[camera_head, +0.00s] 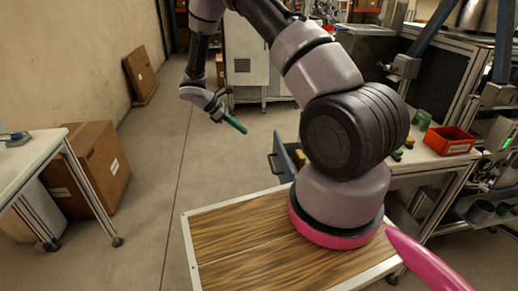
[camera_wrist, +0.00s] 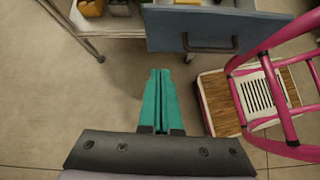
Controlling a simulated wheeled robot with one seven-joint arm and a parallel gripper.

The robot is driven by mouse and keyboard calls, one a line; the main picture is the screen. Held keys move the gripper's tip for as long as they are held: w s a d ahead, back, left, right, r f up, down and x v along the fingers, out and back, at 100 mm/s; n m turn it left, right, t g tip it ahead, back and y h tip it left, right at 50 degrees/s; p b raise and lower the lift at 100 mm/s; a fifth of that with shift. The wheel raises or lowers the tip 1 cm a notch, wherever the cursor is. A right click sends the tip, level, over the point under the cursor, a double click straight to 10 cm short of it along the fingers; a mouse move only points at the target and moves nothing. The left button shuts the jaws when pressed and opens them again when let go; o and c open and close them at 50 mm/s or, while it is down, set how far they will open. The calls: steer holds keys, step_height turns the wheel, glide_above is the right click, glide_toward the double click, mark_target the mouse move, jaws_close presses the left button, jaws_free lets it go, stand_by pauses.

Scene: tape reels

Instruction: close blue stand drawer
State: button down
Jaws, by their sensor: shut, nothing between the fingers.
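The blue drawer (camera_head: 280,158) sticks out to the left from the stand, behind my arm in the head view. In the wrist view its blue-grey front (camera_wrist: 170,30) is at the top, with a dark bar handle (camera_wrist: 210,48) on it. The drawer is pulled open. My gripper (camera_head: 243,130) has green fingers and hangs to the left of the drawer, apart from it. In the wrist view my gripper (camera_wrist: 159,72) is shut and empty, its tips below the drawer front in the picture. My arm hides much of the stand.
A worktop (camera_head: 428,163) with a red bin (camera_head: 448,140) and small green items is at the right. A white table (camera_head: 30,155) and cardboard box (camera_head: 98,160) stand at the left. The floor (camera_head: 185,130) between is clear. Small bins (camera_wrist: 120,8) show beside the drawer.

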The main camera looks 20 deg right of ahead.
step_height(320, 180, down, 2)
glide_toward(274, 152)
step_height(274, 152, down, 4)
steer(key=d, duration=0.2)
steer(key=shift+s+d+n, duration=0.4)
steer(key=shift+s+d, duration=0.25)
steer(key=shift+d, duration=0.2)
steer(key=s+d, duration=0.2)
steer(key=d, duration=0.7)
steer(key=s+d, duration=0.2)
steer(key=d, duration=0.7)
steer(key=s+d, duration=0.2)
steer(key=d, duration=0.7)
steer(key=shift+s+d+f, duration=0.1)
steer(key=shift+s, duration=0.05)
steer(key=shift+s+d, duration=0.15)
steer(key=shift+d, duration=0.4)
